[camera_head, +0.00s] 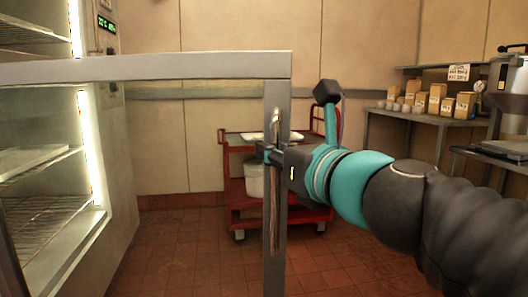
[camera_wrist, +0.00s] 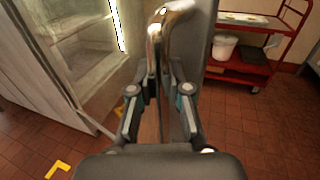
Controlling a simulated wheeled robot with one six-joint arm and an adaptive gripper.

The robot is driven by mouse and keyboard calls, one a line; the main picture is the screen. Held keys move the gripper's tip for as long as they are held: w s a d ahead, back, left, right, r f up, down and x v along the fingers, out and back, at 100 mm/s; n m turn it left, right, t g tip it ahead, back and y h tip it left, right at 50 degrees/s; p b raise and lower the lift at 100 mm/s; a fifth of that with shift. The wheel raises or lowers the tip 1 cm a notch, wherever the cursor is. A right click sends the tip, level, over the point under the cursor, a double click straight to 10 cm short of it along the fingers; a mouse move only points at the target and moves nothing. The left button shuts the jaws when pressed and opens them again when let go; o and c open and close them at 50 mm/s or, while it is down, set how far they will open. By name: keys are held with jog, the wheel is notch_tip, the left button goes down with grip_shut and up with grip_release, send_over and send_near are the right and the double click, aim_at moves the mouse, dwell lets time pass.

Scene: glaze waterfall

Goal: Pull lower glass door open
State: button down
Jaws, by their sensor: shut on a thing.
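The lower glass door (camera_head: 180,68) has a grey metal frame and stands swung out from the lit cabinet (camera_head: 120,170), its free edge well clear of the cabinet front. Its shiny metal handle (camera_head: 276,128) is on the upright at that free edge. My gripper (camera_head: 270,153) is shut on the handle, reaching it from the right. In the wrist view the handle (camera_wrist: 168,20) curves up from between the two fingers of my gripper (camera_wrist: 160,90). The fingers hide the gripped part of the handle.
Wire shelves (camera_head: 40,225) and a light strip show inside the cabinet. A red cart (camera_head: 235,190) with a white bucket (camera_head: 255,180) stands behind the door's edge. A counter (camera_head: 430,122) with small boxes is at right. The tiled floor (camera_head: 185,250) is clear between the cabinet and cart.

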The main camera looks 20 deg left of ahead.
jog(key=shift+d, duration=0.15)
jog(key=c, duration=1.1)
grip_release()
jog(key=shift+d, duration=0.15)
jog(key=v, duration=1.2)
